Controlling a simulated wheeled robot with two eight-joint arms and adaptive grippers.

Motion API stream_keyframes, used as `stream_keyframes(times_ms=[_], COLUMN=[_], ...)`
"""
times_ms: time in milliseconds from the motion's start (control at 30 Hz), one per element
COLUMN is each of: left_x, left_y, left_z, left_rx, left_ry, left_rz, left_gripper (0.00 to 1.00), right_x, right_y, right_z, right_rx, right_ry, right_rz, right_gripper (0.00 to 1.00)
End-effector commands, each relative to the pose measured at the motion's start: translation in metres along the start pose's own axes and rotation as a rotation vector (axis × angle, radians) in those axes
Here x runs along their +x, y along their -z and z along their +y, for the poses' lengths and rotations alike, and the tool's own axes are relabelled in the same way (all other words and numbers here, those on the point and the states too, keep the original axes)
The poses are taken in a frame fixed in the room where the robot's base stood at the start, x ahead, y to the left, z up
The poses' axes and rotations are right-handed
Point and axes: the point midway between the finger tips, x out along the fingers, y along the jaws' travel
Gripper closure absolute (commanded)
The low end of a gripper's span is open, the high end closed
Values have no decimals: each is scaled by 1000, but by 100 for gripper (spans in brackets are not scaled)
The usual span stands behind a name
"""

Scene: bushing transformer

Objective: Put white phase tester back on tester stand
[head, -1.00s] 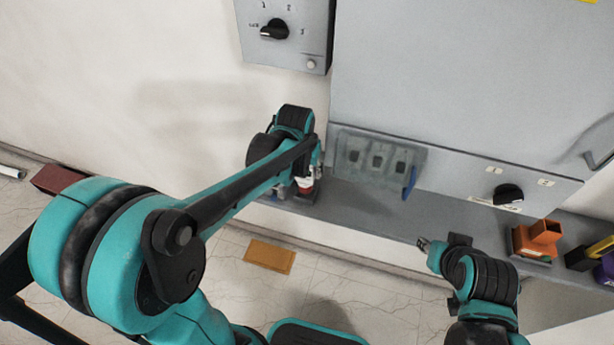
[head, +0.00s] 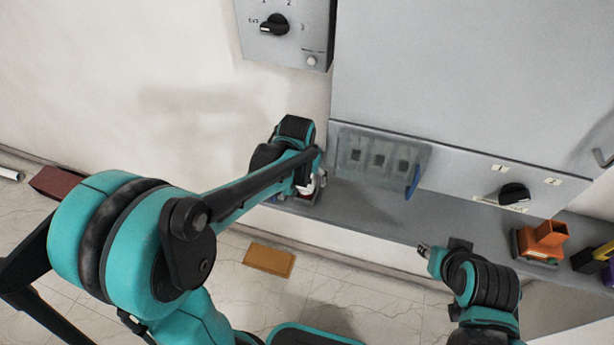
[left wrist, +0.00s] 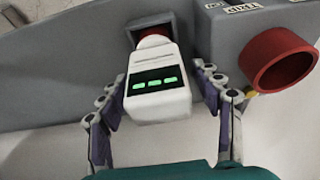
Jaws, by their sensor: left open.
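The white phase tester (left wrist: 158,90), with a dark panel and green marks on its face, shows in the left wrist view. Its red end points into a square socket in the grey tester stand (left wrist: 120,45); how deep it sits I cannot tell. My left gripper (left wrist: 165,105) is open, with one finger on each side of the tester and gaps visible. In the head view the tester (head: 306,188) is mostly hidden by my left arm at the shelf's left end. My right gripper (head: 424,250) is near the shelf's front edge, away from the tester; its fingers are too small to read.
A red ring (left wrist: 278,60) on a grey block stands right of the tester, close to the right finger. A clear panel with a blue edge (head: 378,160) stands on the grey shelf (head: 375,215). An orange holder (head: 543,240) is at the right. The shelf's middle is clear.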

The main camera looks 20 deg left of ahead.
Motion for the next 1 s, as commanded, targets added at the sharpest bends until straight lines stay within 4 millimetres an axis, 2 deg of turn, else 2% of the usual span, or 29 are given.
stream_keyframes(times_ms=[167, 400, 500, 700, 800, 1000], left_x=[-11, -63, -67, -81, -85, -90], left_y=[2, -2, -31, -76, -94, -111], left_z=[0, 0, 0, 0, 0, 0], left_rx=[0, 0, 0, 0, 0, 0], left_ry=[0, 0, 0, 0, 0, 0], left_rz=[0, 0, 0, 0, 0, 3], left_gripper=[35, 35, 35, 35, 35, 35], right_x=[-6, -25, -29, -39, -42, -45], right_y=[4, 18, 21, 28, 30, 32], right_z=[0, 0, 0, 0, 0, 0], right_rx=[0, 0, 0, 0, 0, 0], right_ry=[0, 0, 0, 0, 0, 0], right_rz=[0, 0, 0, 0, 0, 0], right_gripper=[67, 67, 67, 67, 67, 67])
